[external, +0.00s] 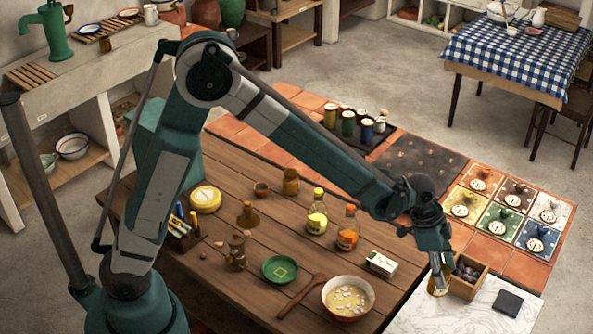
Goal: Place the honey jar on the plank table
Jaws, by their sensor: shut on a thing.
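My gripper (441,272) is at the right, over the pale marble-patterned surface beside the plank table. It is shut on a small amber thing with a pale part, which looks like the honey jar (439,290). The fingers hide much of it, and I cannot tell whether it touches the surface below. The plank table (222,276) is brown wood and fills the middle, to the left of my gripper.
The table holds a red-rimmed bowl (348,298), a wooden spoon (302,296), a green plate (281,269), a white box (381,264) and several bottles and jars. A wooden crate (468,276) stands close to my gripper. The table's front left is fairly clear.

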